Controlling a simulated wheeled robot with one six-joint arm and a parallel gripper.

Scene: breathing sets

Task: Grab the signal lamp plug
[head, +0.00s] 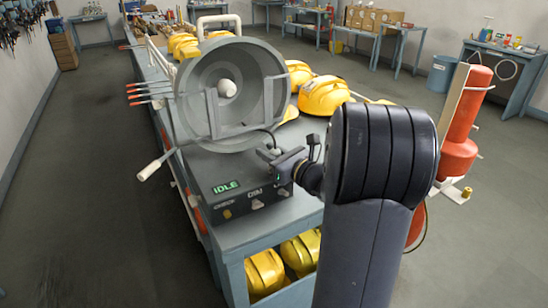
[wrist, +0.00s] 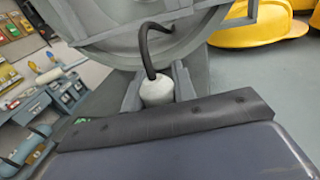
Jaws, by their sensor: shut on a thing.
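The signal lamp (head: 228,92) is a large grey round drum with a pale bulb, standing on the grey-blue bench. Part of its grey housing fills the top of the wrist view (wrist: 200,45). The plug (wrist: 157,90) is a white stub with a black cable (wrist: 146,45) curving up from it towards the lamp. My gripper (head: 274,155) is at the right side of the lamp's base, and its two grey fingers stand on either side of the plug in the wrist view, shut on it. In the head view the plug is hidden by my gripper.
A dark control box (head: 240,196) with a green IDLE display sits under my gripper at the bench front. Yellow helmets (head: 326,97) stand right of the lamp, more on the shelf below. A red cylinder (head: 466,120) stands at right. Open floor lies to the left.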

